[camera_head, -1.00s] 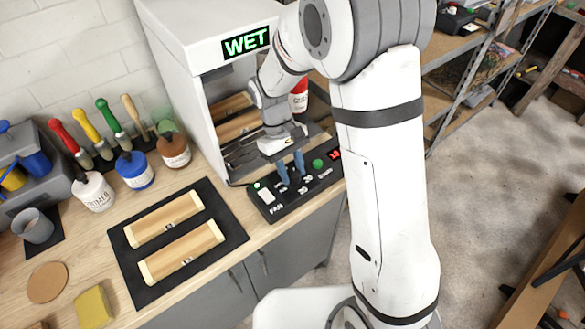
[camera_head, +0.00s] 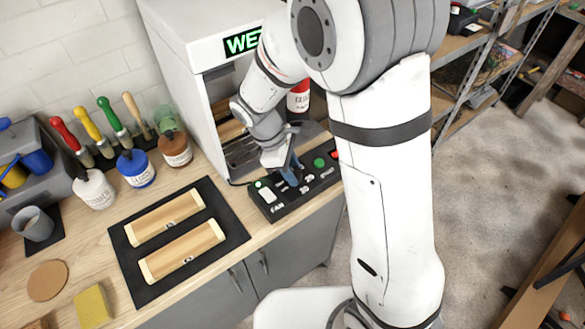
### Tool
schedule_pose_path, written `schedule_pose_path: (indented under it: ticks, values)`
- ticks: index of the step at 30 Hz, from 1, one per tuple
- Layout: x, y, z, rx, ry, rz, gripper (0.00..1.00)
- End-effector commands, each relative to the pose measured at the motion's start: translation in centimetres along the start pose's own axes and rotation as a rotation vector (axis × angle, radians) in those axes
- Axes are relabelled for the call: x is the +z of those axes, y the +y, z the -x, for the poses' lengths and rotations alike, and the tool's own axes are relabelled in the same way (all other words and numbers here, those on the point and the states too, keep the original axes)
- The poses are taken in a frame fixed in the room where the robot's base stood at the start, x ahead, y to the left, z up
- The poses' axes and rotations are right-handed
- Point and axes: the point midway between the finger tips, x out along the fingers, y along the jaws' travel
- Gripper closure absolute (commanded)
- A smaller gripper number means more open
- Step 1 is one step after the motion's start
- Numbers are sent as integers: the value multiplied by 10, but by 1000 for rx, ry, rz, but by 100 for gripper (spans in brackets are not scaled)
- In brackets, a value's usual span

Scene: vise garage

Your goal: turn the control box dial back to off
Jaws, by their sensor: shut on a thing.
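The control box (camera_head: 268,212) is a black panel at the front of a white cabinet (camera_head: 172,45), on the edge of the wooden bench. It carries a white switch, a green button (camera_head: 319,163) and a red light at its right end. My gripper (camera_head: 291,178) points down at the middle of the box, its blue fingers shut on the dial. The dial itself is hidden behind the fingers, so its setting cannot be read. The cabinet's green sign is partly covered by my arm and shows "WE".
A black mat (camera_head: 222,215) with two wooden blocks lies left of the box. Paint bottles (camera_head: 135,169) and colored-handled brushes stand behind it. A red and white can (camera_head: 298,98) is behind my arm. A yellow sponge (camera_head: 93,306) lies at the front left.

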Motion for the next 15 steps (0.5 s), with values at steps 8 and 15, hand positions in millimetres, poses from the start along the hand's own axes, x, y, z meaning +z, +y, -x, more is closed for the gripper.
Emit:
schedule_pose_path:
  ticks: [8, 15]
  values:
    - [0, 0, 0, 18, 1, 40, 89]
    - [0, 0, 0, 19, 0, 42, 89]
